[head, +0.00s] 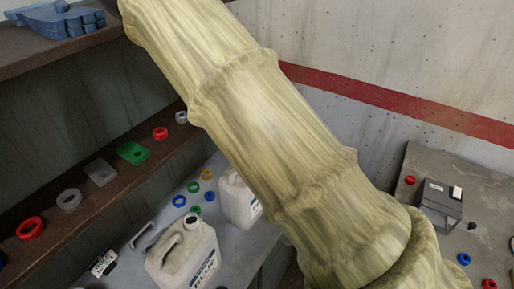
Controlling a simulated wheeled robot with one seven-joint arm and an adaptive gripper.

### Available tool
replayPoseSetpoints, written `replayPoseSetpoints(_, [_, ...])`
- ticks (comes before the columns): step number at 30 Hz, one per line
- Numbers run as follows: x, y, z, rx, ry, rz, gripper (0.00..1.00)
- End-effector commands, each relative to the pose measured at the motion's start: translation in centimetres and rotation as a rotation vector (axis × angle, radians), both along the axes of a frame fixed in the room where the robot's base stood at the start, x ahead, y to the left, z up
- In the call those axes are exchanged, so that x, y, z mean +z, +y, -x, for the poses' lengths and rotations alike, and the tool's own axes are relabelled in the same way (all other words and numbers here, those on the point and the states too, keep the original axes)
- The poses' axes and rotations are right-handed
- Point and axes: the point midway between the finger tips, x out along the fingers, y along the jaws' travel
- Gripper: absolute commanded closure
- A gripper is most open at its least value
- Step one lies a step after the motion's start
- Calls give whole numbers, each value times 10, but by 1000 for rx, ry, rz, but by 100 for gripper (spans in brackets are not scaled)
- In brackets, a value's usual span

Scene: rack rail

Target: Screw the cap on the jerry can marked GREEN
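My gripper is out of view; my arm in a yellowish sleeve crosses the picture from lower right to upper left. A white jerry can (170,262) with a handle stands on the grey bench at bottom centre-left; its label seems to read BLUE, partly cut by the frame edge. A second white jerry can (233,203) stands behind it, partly hidden by my arm, its label unreadable. No can reading GREEN is legible.
A brown shelf (110,198) on the left holds red and clear rings, a clear square plate and a green square plate (133,152). A higher shelf holds blue parts (55,20). A right-hand table (420,158) bears a grey box (440,207) and small red and blue pieces.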

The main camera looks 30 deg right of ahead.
Motion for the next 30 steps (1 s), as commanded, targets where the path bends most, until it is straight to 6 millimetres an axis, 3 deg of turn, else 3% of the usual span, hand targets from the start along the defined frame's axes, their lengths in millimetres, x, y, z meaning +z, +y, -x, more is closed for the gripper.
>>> replayPoseSetpoints(8, [-1,1,0,-31,2,-3,67])
replayPoseSetpoints(9, [-1,1,0,-30,2,-2,53])
replayPoseSetpoints(13, [-1,1,0,-29,1,-2,30])
replayPoseSetpoints(30, [0,0,0,-28,1,-1,30])
